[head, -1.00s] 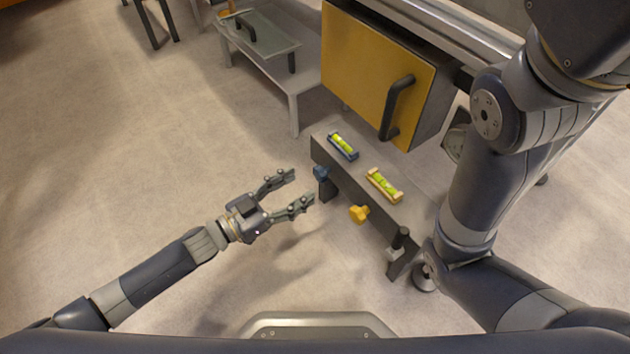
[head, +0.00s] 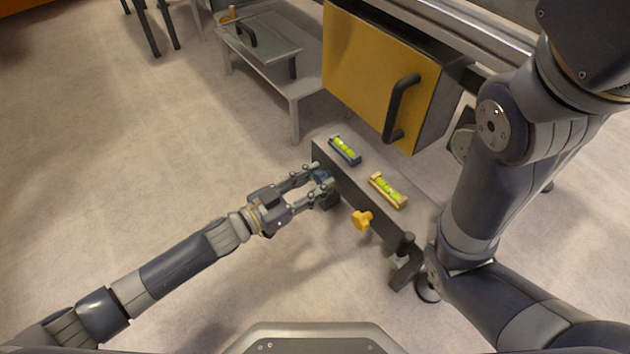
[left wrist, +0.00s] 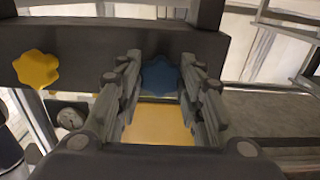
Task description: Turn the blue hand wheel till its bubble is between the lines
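The blue hand wheel (head: 321,177) is on the front face of the grey bench (head: 388,228), near its left end. My left gripper (head: 319,180) is open, with its fingers on either side of the blue wheel. The left wrist view shows the blue wheel (left wrist: 160,76) between the two fingertips (left wrist: 160,82), with a gap visible on each side. The blue-framed level (head: 345,150) lies on the bench top above; its green vial is too small to read the bubble against the lines. My right gripper is not in view.
A yellow hand wheel (head: 362,220) sits to the right on the same face, also in the left wrist view (left wrist: 37,69). A yellow-framed level (head: 388,190) lies above it. A yellow-doored cabinet (head: 365,75) stands behind. Open floor lies left.

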